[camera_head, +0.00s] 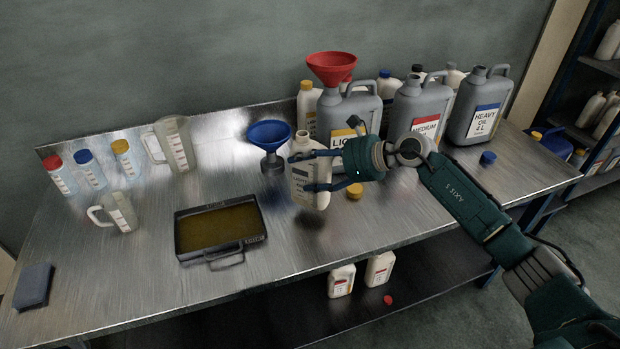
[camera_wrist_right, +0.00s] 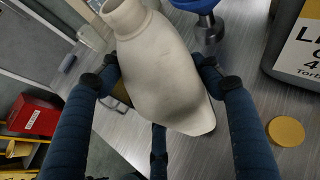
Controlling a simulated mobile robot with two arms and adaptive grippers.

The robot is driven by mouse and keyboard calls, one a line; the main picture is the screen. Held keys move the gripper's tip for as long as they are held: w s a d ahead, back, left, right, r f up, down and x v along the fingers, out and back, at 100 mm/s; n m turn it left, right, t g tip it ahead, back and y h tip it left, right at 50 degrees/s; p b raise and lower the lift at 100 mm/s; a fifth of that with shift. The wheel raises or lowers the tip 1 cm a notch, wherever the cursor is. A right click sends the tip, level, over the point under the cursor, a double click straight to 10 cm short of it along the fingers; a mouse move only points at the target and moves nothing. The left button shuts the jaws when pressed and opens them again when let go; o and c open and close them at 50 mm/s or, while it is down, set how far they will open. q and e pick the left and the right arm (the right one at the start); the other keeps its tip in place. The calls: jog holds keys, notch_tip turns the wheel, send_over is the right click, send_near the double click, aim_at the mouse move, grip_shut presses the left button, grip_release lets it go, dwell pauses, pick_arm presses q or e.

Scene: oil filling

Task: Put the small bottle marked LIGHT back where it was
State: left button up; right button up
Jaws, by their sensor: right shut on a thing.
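The small cream bottle marked LIGHT (camera_head: 307,183) is in my right gripper (camera_head: 320,170), over the middle of the workbench. Its neck is open with no cap on, and it leans a little. In the right wrist view, the fingers of my right gripper (camera_wrist_right: 157,78) close around the sides of the bottle (camera_wrist_right: 165,60). Whether its base touches the bench is hard to tell. A yellow cap (camera_head: 354,191) lies on the bench to its right and also shows in the right wrist view (camera_wrist_right: 286,131). My left gripper is out of view.
Large grey LIGHT (camera_head: 338,112), MEDIUM (camera_head: 412,118) and HEAVY (camera_head: 478,118) cans stand behind, the first under a red funnel (camera_head: 332,66). A blue funnel (camera_head: 269,134) stands left of the bottle. An oil tray (camera_head: 253,240) and a jug (camera_head: 172,146) are further left.

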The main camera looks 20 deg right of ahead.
aim_at(310, 180)
notch_tip(310, 180, down, 4)
dwell(0.4)
jog(key=shift+f, duration=0.2)
jog(key=o, duration=1.8)
jog(key=shift+r, duration=0.1)
jog(key=shift+c, duration=0.2)
jog(key=shift+r, duration=0.1)
